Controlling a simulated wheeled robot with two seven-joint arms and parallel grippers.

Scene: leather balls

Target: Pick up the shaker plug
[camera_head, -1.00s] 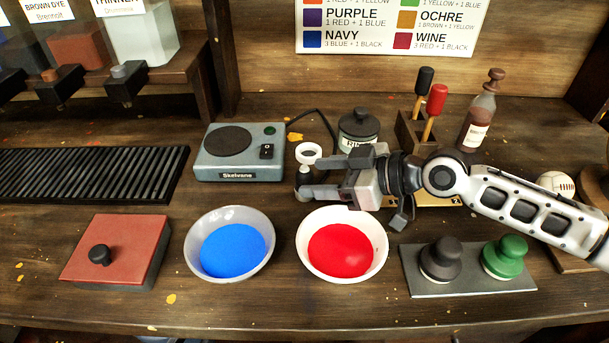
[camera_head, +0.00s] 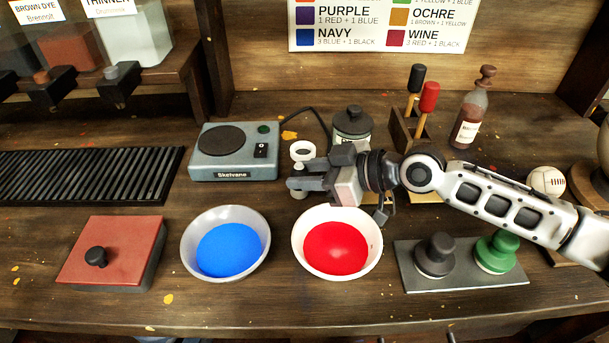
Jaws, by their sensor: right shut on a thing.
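The shaker plug (camera_head: 301,157) is a small piece with a white ring-shaped top. It stands up above the fingers of my right gripper (camera_head: 298,178), just right of the grey hot plate. The right gripper reaches in from the right, its fingers closed around the part below the ring. The fingers hide most of that lower part, and I cannot tell whether it touches the table. My left gripper is not in view.
The hot plate (camera_head: 234,165) and a dark lidded jar (camera_head: 352,124) are close by. Bowls of blue (camera_head: 225,217) and red dye (camera_head: 337,250) stand in front. A stamp tray (camera_head: 460,280) is at the front right; a tool holder (camera_head: 400,135) and bottle (camera_head: 468,120) are behind my arm.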

